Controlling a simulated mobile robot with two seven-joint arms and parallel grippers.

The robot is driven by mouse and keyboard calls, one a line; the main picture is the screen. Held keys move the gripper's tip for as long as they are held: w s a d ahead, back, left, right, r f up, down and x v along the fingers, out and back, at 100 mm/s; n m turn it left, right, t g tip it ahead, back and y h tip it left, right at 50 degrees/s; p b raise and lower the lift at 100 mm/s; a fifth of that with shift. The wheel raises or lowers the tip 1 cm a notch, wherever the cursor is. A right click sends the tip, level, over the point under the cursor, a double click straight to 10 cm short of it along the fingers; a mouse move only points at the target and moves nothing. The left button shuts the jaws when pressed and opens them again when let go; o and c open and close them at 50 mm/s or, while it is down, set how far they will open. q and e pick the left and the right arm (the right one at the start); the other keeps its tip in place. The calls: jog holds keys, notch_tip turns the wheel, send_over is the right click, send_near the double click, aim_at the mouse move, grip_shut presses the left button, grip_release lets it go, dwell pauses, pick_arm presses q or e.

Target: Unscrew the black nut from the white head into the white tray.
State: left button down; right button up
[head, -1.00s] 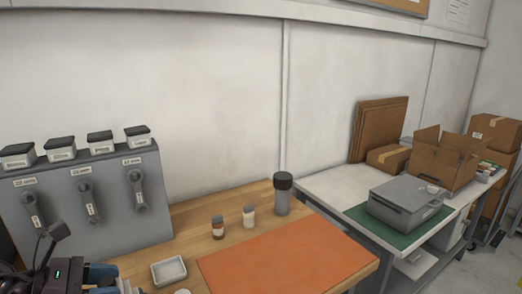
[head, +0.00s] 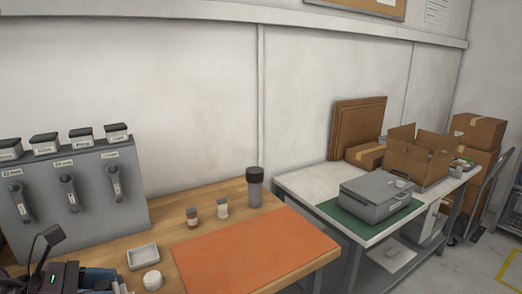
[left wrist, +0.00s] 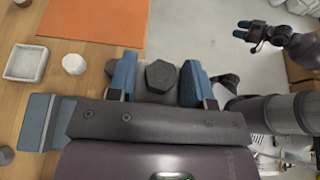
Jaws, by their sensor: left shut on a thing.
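My left gripper (left wrist: 160,82) has its blue fingers on either side of a dark grey hexagonal piece (left wrist: 161,75), which looks like the black nut, and is shut on it. In the head view only part of this gripper shows at the bottom left edge. The white tray (head: 143,257) lies empty on the wooden bench; it also shows in the left wrist view (left wrist: 25,64). Beside it stands a short white round piece (head: 152,280), possibly the white head, also in the left wrist view (left wrist: 74,64). My right gripper (left wrist: 243,30) is at the upper right there, far from the bench; its opening is unclear.
An orange mat (head: 250,250) covers the bench's right part. Two small bottles (head: 207,212) and a dark-lidded grey cylinder (head: 255,188) stand behind it. A grey panel with handles (head: 75,190) rises at the left. A second table (head: 300,183) holds a grey case and boxes.

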aim_at(126, 290)
pick_arm(q)
jog(key=shift+d+r, duration=0.25)
jog(key=shift+d, duration=0.1)
jog(key=shift+w+d, duration=0.1)
jog(key=shift+w, duration=0.1)
jog(key=shift+w+n+t, duration=0.3)
jog(key=shift+w, duration=0.15)
jog(key=shift+w+d+r+y, duration=0.1)
jog(key=shift+d+y, duration=0.2)
jog(key=shift+y, duration=0.1)
jog(key=shift+w+d+n+t+y, duration=0.4)
jog(key=shift+w+n+t, duration=0.25)
jog(key=shift+n+t, duration=0.05)
jog(key=shift+w+d+f+n+t+y, duration=0.65)
jog(key=shift+d+f+n+t+y, duration=1.65)
jog(key=shift+f+n+y, duration=2.3)
jog(key=d+r+m+g+h, duration=0.1)
jog(key=d+m+g+h, duration=0.2)
jog(key=d+m+h, duration=0.4)
jog(key=d+h, duration=0.1)
jog(key=d, duration=0.7)
jog(key=shift+w+d+r+m+g, duration=0.2)
jog(key=shift+d+r+m+g, duration=0.1)
jog(key=shift+r+m, duration=0.1)
